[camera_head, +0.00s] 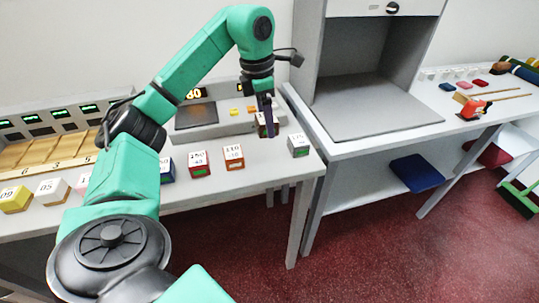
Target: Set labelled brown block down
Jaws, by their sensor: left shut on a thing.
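My left gripper (269,125) reaches down over the counter (262,172) toward its back right part. It is shut on a small brown block (261,125) with a pale label. The fingers hide much of the block, and I cannot tell whether it touches the counter. My right gripper is not in view.
A device with a grey plate (195,117) and lit display stands behind the row. More blocks, including a yellow one (16,201), stand at the left. A grey booth (375,105) and a red-orange tool (470,108) are at the right. Free counter lies between the orange and grey-green blocks.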

